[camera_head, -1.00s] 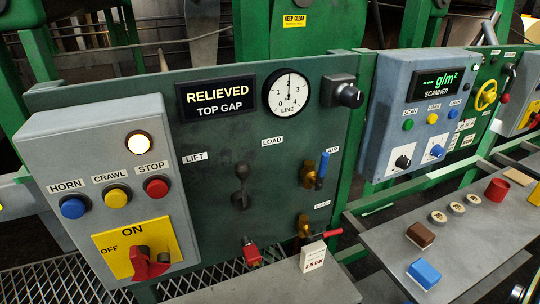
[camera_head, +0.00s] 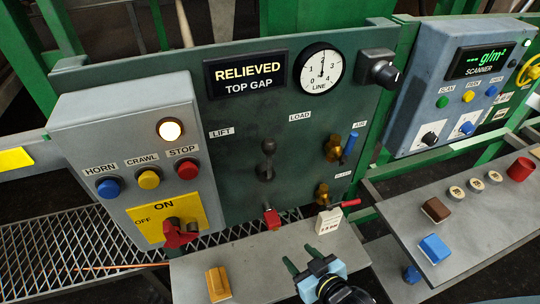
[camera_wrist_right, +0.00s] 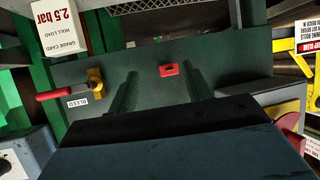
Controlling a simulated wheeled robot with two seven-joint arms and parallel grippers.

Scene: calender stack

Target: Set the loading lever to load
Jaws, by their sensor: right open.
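The loading lever (camera_head: 267,160) is a dark lever on the green panel (camera_head: 232,130). It stands near upright between the LIFT label (camera_head: 221,132) at its left and the LOAD label (camera_head: 300,117) at its upper right. My right gripper (camera_head: 303,258) is open and empty, below and right of the lever, over the grey shelf. In the right wrist view its two fingers (camera_wrist_right: 160,85) are apart, with a small red part (camera_wrist_right: 169,69) showing beyond them. I cannot make out the lever there. My left gripper is not in view.
The display (camera_head: 247,74) reads RELIEVED, TOP GAP. A grade card (camera_head: 328,220) and the red-handled bleed valve (camera_head: 322,194) are close above my right gripper. A yellow block (camera_head: 218,284) lies on the shelf. A button box (camera_head: 85,135) stands out at left. Space before the lever looks clear.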

